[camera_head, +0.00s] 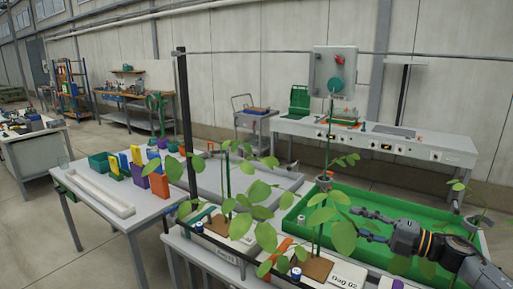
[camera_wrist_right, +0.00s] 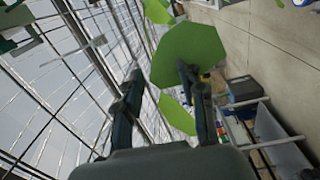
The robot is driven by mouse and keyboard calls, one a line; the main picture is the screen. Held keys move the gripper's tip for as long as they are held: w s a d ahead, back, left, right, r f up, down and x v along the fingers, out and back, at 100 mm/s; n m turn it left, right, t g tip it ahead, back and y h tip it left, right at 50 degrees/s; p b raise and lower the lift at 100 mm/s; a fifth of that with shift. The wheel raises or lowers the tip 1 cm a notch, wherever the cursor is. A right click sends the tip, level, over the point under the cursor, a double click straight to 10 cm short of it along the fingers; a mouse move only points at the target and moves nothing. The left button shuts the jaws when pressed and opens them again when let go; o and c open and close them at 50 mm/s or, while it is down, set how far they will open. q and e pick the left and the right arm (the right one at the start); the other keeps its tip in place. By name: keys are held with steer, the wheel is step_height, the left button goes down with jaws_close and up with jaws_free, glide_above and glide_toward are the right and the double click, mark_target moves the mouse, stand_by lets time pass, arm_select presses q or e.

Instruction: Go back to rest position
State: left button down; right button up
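My right gripper (camera_head: 358,222) comes in from the right edge in the head view, above the green tray (camera_head: 440,222). Its two fingers are spread apart and I see nothing held between them. In the right wrist view the open fingers (camera_wrist_right: 158,72) are seen from behind, with a large green leaf (camera_wrist_right: 192,50) close to one fingertip. A leaf (camera_head: 343,238) of the front plant is near the fingertips in the head view too; I cannot tell whether they touch. My left gripper is not in view.
Leafy plants stand in front, with a tag plate "Bag 02" (camera_head: 347,275) beside one. A dark post (camera_head: 186,120) rises left of them. A table (camera_head: 150,212) with coloured boxes is at left. A long bench (camera_head: 450,150) stands along the back wall. Open floor lies at left.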

steer(key=a+f+m+t+h, duration=0.55)
steer(key=a+f+m, duration=0.3)
steer(key=m, duration=0.25)
steer(key=s+f+m+g+h, duration=0.2)
steer(key=s+f+m+h, duration=0.6)
steer(key=s+f+m, duration=0.3)
steer(key=s+d+f+m+g+h, duration=0.15)
steer(key=s+f+g, duration=0.3)
steer(key=s, duration=0.85)
steer(key=s+d+f+m+g, duration=0.25)
steer(key=s+f+g, duration=0.2)
steer(key=s, duration=0.85)
step_height(320, 180, down, 25)
steer(key=s+a+g, duration=0.1)
steer(key=s+g, duration=0.1)
steer(key=g, duration=0.1)
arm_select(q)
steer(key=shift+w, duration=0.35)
arm_select(e)
steer(key=s+d+f, duration=0.3)
steer(key=s+f, duration=1.3)
steer(key=s, duration=0.1)
steer(key=shift+f+g, duration=0.3)
steer(key=shift+g, duration=0.05)
